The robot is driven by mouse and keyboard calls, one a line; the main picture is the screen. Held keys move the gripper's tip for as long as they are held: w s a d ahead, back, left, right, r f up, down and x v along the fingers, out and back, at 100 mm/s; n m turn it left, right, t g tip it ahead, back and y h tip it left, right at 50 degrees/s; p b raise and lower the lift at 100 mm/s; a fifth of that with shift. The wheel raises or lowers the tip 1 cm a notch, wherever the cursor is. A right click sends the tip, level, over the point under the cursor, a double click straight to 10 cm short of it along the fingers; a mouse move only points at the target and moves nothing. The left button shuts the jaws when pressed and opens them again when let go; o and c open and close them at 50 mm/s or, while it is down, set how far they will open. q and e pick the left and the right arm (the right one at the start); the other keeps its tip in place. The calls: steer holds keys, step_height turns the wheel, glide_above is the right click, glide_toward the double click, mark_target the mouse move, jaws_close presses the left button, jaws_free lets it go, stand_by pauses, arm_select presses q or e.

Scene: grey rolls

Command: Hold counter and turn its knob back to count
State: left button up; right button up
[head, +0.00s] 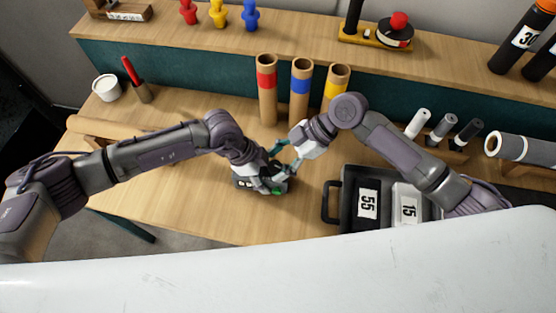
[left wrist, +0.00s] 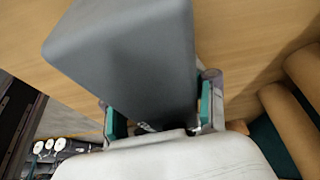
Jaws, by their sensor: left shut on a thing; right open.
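The counter (head: 243,184) is a small dark grey block with white marks on its face, low over the middle of the wooden table. My left gripper (head: 268,182) is shut on it; the gripper hides much of its body. In the left wrist view the grey counter body (left wrist: 125,55) fills the space between the teal finger pads of my left gripper (left wrist: 158,115). My right gripper (head: 284,156) is open, with teal fingers close above the counter's right side. The knob is not clearly visible; the fingers crowd that spot.
Cardboard tubes with red, blue and yellow bands (head: 301,85) stand behind the grippers. A black tray (head: 333,203) with blocks marked 55 and 15 lies to the right. A white cup (head: 106,88) stands at the left. The table front left of the counter is clear.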

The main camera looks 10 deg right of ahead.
jaws_close()
stand_by(0.3)
steer(key=m+t, duration=0.3)
steer(key=shift+s+f+m, duration=0.1)
steer(key=shift+s+m, duration=0.15)
steer(key=shift+m, duration=0.15)
steer(key=m+t, duration=0.2)
steer(key=m, duration=0.1)
steer(key=shift+s+a+m+t+h, duration=0.1)
steer(key=shift+s+m+t+h, duration=0.05)
steer(key=shift+m+t+h, duration=0.2)
steer(key=m+t+h, duration=0.1)
steer(key=m, duration=0.1)
steer(key=m+t+h, duration=0.1)
steer(key=m, duration=0.1)
steer(key=shift+s+a+t, duration=0.15)
steer(key=shift+a+t, duration=0.05)
steer(key=shift+t, duration=0.05)
arm_select(q)
steer(key=shift+d, duration=0.1)
arm_select(e)
steer(key=shift+m+t+h, duration=0.4)
steer(key=shift+m+h, duration=0.15)
steer(key=shift+m, duration=0.6)
